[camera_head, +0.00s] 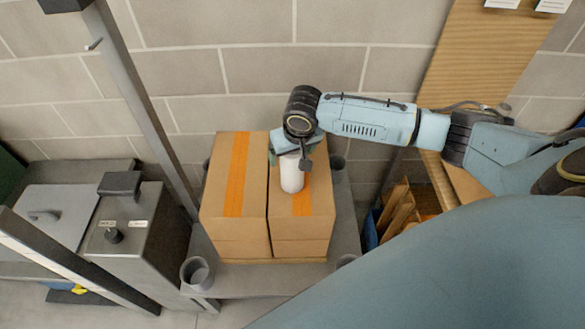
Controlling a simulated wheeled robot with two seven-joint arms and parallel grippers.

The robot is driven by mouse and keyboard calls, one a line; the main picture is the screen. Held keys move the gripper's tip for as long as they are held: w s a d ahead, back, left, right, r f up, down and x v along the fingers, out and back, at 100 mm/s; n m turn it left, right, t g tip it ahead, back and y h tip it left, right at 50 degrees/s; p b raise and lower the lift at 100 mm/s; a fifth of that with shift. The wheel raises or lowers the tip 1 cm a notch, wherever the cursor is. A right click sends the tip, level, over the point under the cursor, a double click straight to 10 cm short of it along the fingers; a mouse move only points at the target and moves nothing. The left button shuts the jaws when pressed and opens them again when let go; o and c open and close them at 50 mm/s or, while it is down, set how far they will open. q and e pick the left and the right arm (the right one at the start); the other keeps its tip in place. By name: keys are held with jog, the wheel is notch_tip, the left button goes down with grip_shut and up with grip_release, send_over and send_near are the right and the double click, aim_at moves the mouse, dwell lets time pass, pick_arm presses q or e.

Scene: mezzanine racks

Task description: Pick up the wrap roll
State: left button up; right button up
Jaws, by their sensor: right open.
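The white wrap roll (291,173) stands upright on top of the right one of two cardboard boxes. My right gripper (290,158) is at the roll's upper end, with my arm reaching in from the right. Its jaws are open around or just beside the top of the roll; the wrist hides part of them, so I cannot tell whether they touch it. My left gripper does not show.
The left cardboard box (233,195) and right cardboard box (303,225), both with orange tape, stand side by side on a grey cart (262,275). A grey machine (128,235) stands left behind a metal post (150,110). A block wall is behind.

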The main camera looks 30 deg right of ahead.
jog(key=shift+w+f, duration=0.1)
jog(key=shift+f, duration=0.2)
jog(key=shift+c, duration=0.4)
jog(key=c, duration=1.6)
jog(key=shift+o, duration=0.2)
notch_tip(320, 180, up, 10)
jog(key=p, duration=0.1)
jog(key=o, duration=1)
jog(key=c, duration=0.4)
